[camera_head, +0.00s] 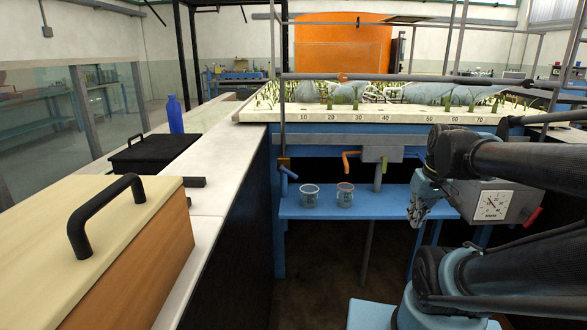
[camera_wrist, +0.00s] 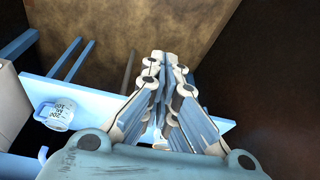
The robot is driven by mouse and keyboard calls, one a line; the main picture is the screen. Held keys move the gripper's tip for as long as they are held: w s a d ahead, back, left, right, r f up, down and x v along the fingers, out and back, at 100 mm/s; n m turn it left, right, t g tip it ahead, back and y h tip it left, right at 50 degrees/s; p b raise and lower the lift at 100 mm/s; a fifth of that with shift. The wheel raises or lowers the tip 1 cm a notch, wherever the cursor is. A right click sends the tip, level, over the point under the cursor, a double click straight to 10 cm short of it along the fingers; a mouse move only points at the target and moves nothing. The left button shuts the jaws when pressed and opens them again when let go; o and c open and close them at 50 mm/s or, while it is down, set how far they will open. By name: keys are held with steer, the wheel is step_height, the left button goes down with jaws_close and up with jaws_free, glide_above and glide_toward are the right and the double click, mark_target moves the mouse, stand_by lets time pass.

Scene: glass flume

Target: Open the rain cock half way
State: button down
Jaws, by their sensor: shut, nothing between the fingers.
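Several levers that could be cocks show in the head view, and no label tells which is the rain cock. A blue lever (camera_head: 289,173) sits by a brass-coloured fitting (camera_head: 284,162) on the upright pipe (camera_head: 282,120) that rises to the overhead pipe. An orange lever (camera_head: 350,154) and a green lever (camera_head: 384,165) are on the grey box (camera_head: 376,155). A red lever (camera_head: 533,217) is on the dial box at right. My gripper (camera_head: 416,218) is shut and empty, right of the green lever and apart from it. Its closed fingers fill the middle of the wrist view (camera_wrist: 165,62).
A blue shelf (camera_head: 315,208) holds two small cups, one left (camera_head: 309,195) and one right (camera_head: 345,195). The dial box (camera_head: 490,201) stands close right of my gripper. Above is the planted flume bed (camera_head: 345,115). A white counter (camera_head: 215,193) runs along the left.

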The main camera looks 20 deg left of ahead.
steer(key=w+a+r+n+y, duration=0.2)
steer(key=w+a+r+n, duration=0.35)
steer(key=w+a, duration=0.3)
step_height(320, 180, up, 6)
steer(key=n+g+y, duration=0.2)
steer(key=n+y, duration=0.2)
steer(key=n, duration=0.7)
glide_above(289, 171)
steer(key=d, duration=1)
steer(key=shift+m, duration=0.25)
steer(key=x, duration=1.3)
steer(key=shift+s+a+f, duration=0.1)
steer(key=shift+a+f, duration=0.05)
steer(key=shift+f, duration=0.05)
